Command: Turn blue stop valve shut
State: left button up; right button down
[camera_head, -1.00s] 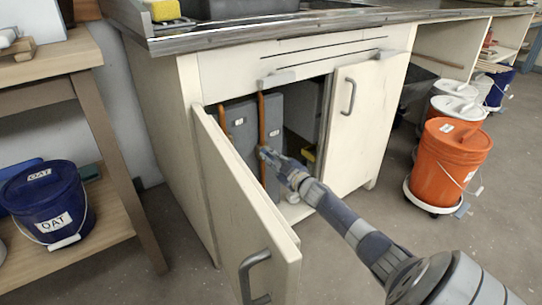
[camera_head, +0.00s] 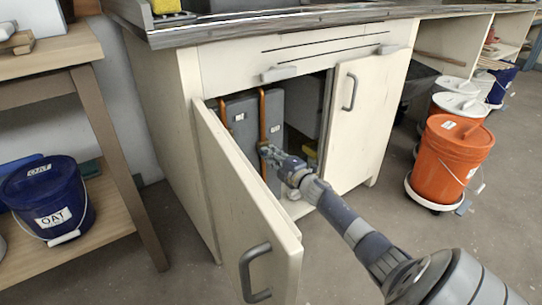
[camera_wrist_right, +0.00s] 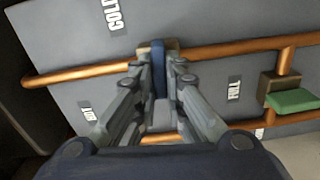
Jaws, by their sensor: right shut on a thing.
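The blue stop valve (camera_wrist_right: 159,72) shows in the right wrist view as a blue handle on a brass body, on the upper copper pipe (camera_wrist_right: 225,49) beside the COLD label. My right gripper (camera_wrist_right: 164,80) has its fingers on both sides of the blue handle and is shut on it. In the head view my right gripper (camera_head: 268,152) reaches into the open cabinet at the right copper pipe (camera_head: 262,117). The valve is hidden there behind the fingers. My left gripper is not in view.
A green-handled valve (camera_wrist_right: 292,99) sits on pipework to the right in the wrist view. The open cabinet door (camera_head: 240,200) stands left of my right arm. An orange bucket (camera_head: 450,160) stands right.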

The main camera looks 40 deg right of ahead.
jog(key=shift+f+n, duration=0.15)
jog(key=shift+n, duration=0.55)
jog(key=c, duration=1.7)
grip_release()
jog(key=shift+a, duration=0.1)
jog(key=shift+o, duration=0.2)
jog(key=s+a, duration=0.1)
jog(key=s, duration=1.1)
jog(key=shift+a, duration=0.15)
